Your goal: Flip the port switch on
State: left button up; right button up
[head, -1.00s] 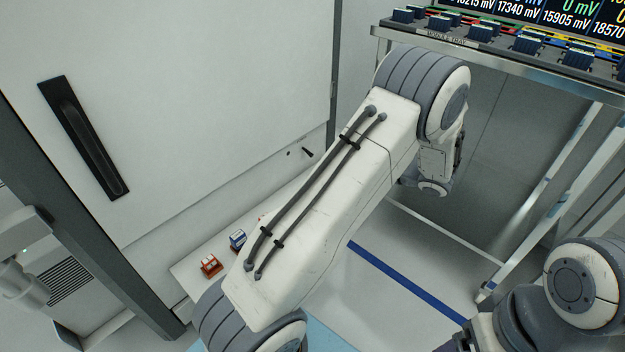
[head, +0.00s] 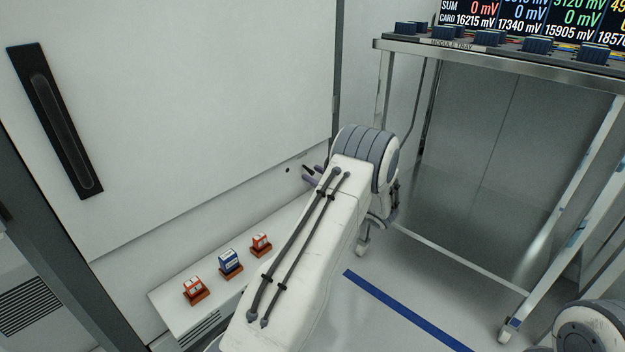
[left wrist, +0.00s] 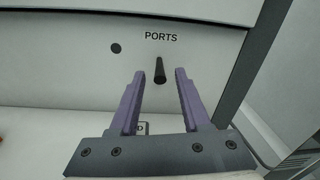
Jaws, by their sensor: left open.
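The port switch (left wrist: 160,70) is a short black lever on the pale panel, below the printed word PORTS in the left wrist view. It points downward in that picture. In the head view the switch (head: 307,168) is a small dark stub by my fingertips. My left gripper (left wrist: 160,76) is open, with one purple finger on each side of the lever's lower end and a gap on both sides. The head view shows its fingertips (head: 313,174) close to the panel, with the rest hidden behind my arm. My right gripper is out of view.
A black round spot (left wrist: 116,48) lies left of the switch. Below the panel, a white ledge (head: 170,302) carries red and blue blocks (head: 231,262). A metal-framed rack (head: 560,80) with a module tray stands at the right. Floor between is clear.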

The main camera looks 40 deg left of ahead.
aim_at(312, 171)
pick_arm(q)
jog(key=shift+w+a, duration=0.1)
jog(key=shift+a, duration=0.75)
grip_shut()
jog(key=shift+r, duration=0.1)
jog(key=shift+r, duration=0.15)
notch_tip(312, 171, up, 2)
jog(key=g+h+p, duration=0.1)
jog(key=h+p, duration=0.5)
jog(key=p, duration=0.7)
jog(key=shift+d+p, duration=0.1)
jog(key=shift+p, duration=0.2)
jog(key=shift+h+p, duration=0.6)
jog(key=shift+p, duration=0.2)
